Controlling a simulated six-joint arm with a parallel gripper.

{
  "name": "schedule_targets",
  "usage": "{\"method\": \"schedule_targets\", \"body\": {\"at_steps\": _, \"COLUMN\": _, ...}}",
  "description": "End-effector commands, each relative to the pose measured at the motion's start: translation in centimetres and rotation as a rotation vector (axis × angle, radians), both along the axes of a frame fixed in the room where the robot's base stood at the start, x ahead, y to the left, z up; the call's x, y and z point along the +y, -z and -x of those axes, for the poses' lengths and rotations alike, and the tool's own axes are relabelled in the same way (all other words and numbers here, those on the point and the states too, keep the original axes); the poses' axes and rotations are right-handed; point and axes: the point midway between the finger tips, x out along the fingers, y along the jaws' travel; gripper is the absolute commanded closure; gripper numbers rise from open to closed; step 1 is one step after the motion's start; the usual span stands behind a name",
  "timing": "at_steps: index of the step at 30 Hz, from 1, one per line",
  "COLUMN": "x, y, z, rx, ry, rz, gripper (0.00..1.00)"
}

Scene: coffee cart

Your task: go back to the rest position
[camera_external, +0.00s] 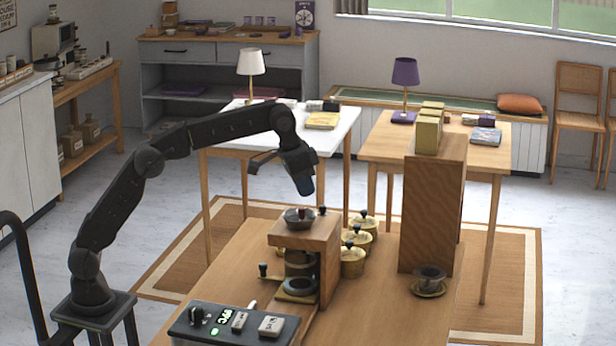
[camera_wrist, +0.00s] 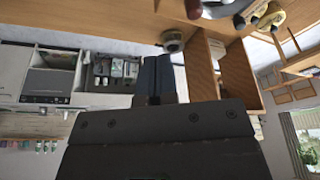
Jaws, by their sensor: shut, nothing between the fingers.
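My gripper (camera_external: 304,186) hangs above the wooden coffee stand, pointing down, with its fingers together and nothing held. In the wrist view its closed fingers (camera_wrist: 158,78) show in the middle, with no object between them. My arm reaches from its base at the left, up and over to the right. Below the gripper is the wooden stand (camera_external: 322,245) with a dark bowl-shaped part (camera_external: 299,217) on its top. The gripper appears apart from it.
Brass canisters (camera_external: 353,261) stand right of the stand. A tall wooden block (camera_external: 431,215) bears yellow boxes (camera_external: 428,130). A control box (camera_external: 235,324) sits in front. White and wooden tables with lamps stand behind.

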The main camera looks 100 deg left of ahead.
Motion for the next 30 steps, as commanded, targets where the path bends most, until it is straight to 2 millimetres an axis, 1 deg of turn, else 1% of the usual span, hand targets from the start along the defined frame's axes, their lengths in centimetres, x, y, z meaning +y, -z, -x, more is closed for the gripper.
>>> {"method": "schedule_targets", "body": {"at_steps": 2, "x": -1.1, "y": -0.7, "z": 0.6, "rx": -0.006, "ry": 0.018, "rz": -0.003, "gripper": 1.0}}
{"method": "schedule_targets", "body": {"at_steps": 5, "x": -3.6, "y": -1.6, "z": 2.1, "rx": -0.019, "ry": 0.056, "rz": -0.008, "gripper": 1.0}}
{"method": "schedule_targets", "body": {"at_steps": 6, "x": -4.9, "y": -2.0, "z": 3.0, "rx": -0.027, "ry": 0.077, "rz": -0.012, "gripper": 1.0}}
{"method": "schedule_targets", "body": {"at_steps": 8, "x": -6.9, "y": -2.5, "z": 4.5, "rx": -0.038, "ry": 0.109, "rz": -0.016, "gripper": 1.0}}
{"method": "schedule_targets", "body": {"at_steps": 9, "x": -8.3, "y": -2.7, "z": 5.7, "rx": -0.047, "ry": 0.132, "rz": -0.019, "gripper": 1.0}}
{"method": "schedule_targets", "body": {"at_steps": 11, "x": -10.2, "y": -2.8, "z": 7.5, "rx": -0.058, "ry": 0.165, "rz": -0.023, "gripper": 1.0}}
{"method": "schedule_targets", "body": {"at_steps": 12, "x": -11.4, "y": -2.8, "z": 8.8, "rx": -0.066, "ry": 0.187, "rz": -0.026, "gripper": 1.0}}
{"method": "schedule_targets", "body": {"at_steps": 14, "x": -13.2, "y": -2.5, "z": 10.9, "rx": -0.077, "ry": 0.221, "rz": -0.03, "gripper": 1.0}}
{"method": "schedule_targets", "body": {"at_steps": 15, "x": -14.3, "y": -2.2, "z": 12.3, "rx": -0.086, "ry": 0.242, "rz": -0.032, "gripper": 1.0}}
{"method": "schedule_targets", "body": {"at_steps": 17, "x": -15.9, "y": -1.6, "z": 14.5, "rx": -0.098, "ry": 0.275, "rz": -0.035, "gripper": 1.0}}
{"method": "schedule_targets", "body": {"at_steps": 18, "x": -16.9, "y": -1.0, "z": 16.1, "rx": -0.105, "ry": 0.295, "rz": -0.036, "gripper": 1.0}}
{"method": "schedule_targets", "body": {"at_steps": 20, "x": -18.2, "y": 0.0, "z": 18.4, "rx": -0.117, "ry": 0.328, "rz": -0.039, "gripper": 1.0}}
{"method": "schedule_targets", "body": {"at_steps": 21, "x": -19.1, "y": 0.7, "z": 19.9, "rx": -0.124, "ry": 0.351, "rz": -0.041, "gripper": 1.0}}
{"method": "schedule_targets", "body": {"at_steps": 23, "x": -20.3, "y": 2.1, "z": 22.3, "rx": -0.137, "ry": 0.382, "rz": -0.043, "gripper": 1.0}}
{"method": "schedule_targets", "body": {"at_steps": 24, "x": -20.9, "y": 3.1, "z": 23.8, "rx": -0.144, "ry": 0.403, "rz": -0.044, "gripper": 1.0}}
{"method": "schedule_targets", "body": {"at_steps": 27, "x": -22.3, "y": 5.6, "z": 27.2, "rx": -0.162, "ry": 0.448, "rz": -0.047, "gripper": 1.0}}
{"method": "schedule_targets", "body": {"at_steps": 30, "x": -23.1, "y": 7.9, "z": 29.7, "rx": -0.176, "ry": 0.483, "rz": -0.048, "gripper": 1.0}}
